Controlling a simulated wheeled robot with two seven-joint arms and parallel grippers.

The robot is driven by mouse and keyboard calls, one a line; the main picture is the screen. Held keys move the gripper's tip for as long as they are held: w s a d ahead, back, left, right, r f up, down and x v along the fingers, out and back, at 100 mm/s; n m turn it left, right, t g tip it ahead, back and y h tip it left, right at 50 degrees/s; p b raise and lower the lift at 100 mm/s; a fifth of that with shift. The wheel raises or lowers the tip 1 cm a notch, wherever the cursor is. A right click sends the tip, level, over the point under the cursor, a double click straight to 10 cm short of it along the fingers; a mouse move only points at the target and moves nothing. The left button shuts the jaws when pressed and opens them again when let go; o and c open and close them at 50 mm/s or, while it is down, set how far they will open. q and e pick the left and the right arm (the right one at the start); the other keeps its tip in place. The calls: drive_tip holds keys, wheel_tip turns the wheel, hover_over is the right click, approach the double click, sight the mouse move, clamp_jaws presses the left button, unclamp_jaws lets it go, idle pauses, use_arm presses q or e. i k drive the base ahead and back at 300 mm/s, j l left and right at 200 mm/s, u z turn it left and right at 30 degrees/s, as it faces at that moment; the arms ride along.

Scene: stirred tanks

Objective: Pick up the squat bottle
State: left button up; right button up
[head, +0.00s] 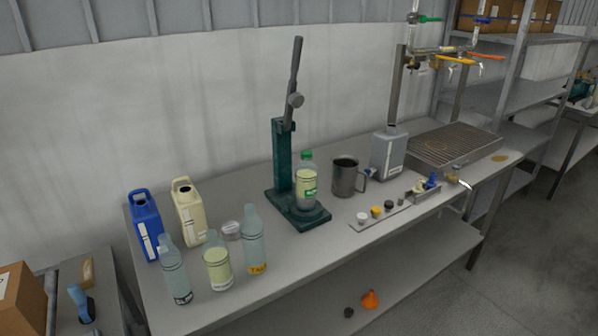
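The likeliest squat bottle (217,268) is the short, wide, clear one with a pale yellow-green band, standing upright at the front left of the workbench (300,262). A slimmer clear bottle (176,272) stands to its left. A taller clear bottle (255,240) with a yellow label near its base stands to its right. Another bottle (307,182) with a green cap and a yellowish band stands on the base of the green lever press (283,165). Neither of my grippers is in view.
Blue (146,226) and cream (188,210) jugs stand behind the bottles, near a small clear round container (231,230). A metal mug (345,177) stands right of the press. A strip of caps (378,211) lies at the front. The bench between tall bottle and press is clear.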

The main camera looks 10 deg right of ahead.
sight(305, 173)
drive_tip(key=i+l+u, duration=0.1)
drive_tip(key=l, duration=0.45)
drive_tip(key=i+l+u, duration=0.15)
drive_tip(key=i+l, duration=0.15)
drive_tip(key=l, duration=0.25)
drive_tip(key=i+l+u, duration=0.1)
drive_tip(key=l, duration=0.45)
drive_tip(key=i+l+u, duration=0.1)
drive_tip(key=l, duration=0.45)
drive_tip(key=i+l+u, duration=0.15)
drive_tip(key=l, duration=0.45)
drive_tip(key=i+l+u, duration=0.1)
drive_tip(key=l, duration=0.5)
